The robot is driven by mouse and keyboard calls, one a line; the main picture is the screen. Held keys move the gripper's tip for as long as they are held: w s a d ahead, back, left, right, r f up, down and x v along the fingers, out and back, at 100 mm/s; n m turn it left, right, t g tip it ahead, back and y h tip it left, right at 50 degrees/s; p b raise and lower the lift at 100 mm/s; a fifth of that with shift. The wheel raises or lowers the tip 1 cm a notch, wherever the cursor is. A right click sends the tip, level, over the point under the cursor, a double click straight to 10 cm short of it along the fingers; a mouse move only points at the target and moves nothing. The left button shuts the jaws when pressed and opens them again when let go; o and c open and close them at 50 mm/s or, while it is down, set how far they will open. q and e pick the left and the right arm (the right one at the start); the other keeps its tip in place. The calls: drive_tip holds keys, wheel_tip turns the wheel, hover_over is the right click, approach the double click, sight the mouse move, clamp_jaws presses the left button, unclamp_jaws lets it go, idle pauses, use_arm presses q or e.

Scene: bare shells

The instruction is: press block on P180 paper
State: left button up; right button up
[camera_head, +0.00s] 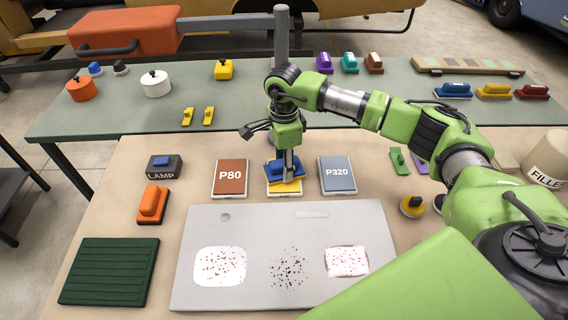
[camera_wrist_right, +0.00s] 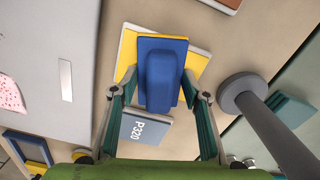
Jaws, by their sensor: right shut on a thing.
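The blue sanding block (camera_head: 280,167) has a raised grip on top; it also shows in the right wrist view (camera_wrist_right: 162,72). My right gripper (camera_head: 289,177) points down and is shut on the block's grip. The block is over the yellow paper pad (camera_head: 284,187), between the brown P80 pad (camera_head: 231,178) and the blue-grey P320 pad (camera_head: 338,175). The yellow pad's edges show around the block in the wrist view (camera_wrist_right: 126,55), and its label is hidden. I cannot tell how firmly the block touches it. My left gripper is not in view.
A grey board (camera_head: 285,224) with speckled patches lies in front of the pads. An orange block (camera_head: 153,204), a LAMP box (camera_head: 164,167) and a green ribbed mat (camera_head: 108,272) are at left. A grey post (camera_head: 281,40) stands behind my right gripper.

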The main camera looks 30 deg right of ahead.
drive_tip(key=shift+f, duration=0.1)
drive_tip(key=shift+r+p, duration=0.5)
drive_tip(key=shift+r, duration=0.3)
drive_tip(key=shift+r+p, duration=1.35)
drive_tip(key=shift+r, duration=1.45)
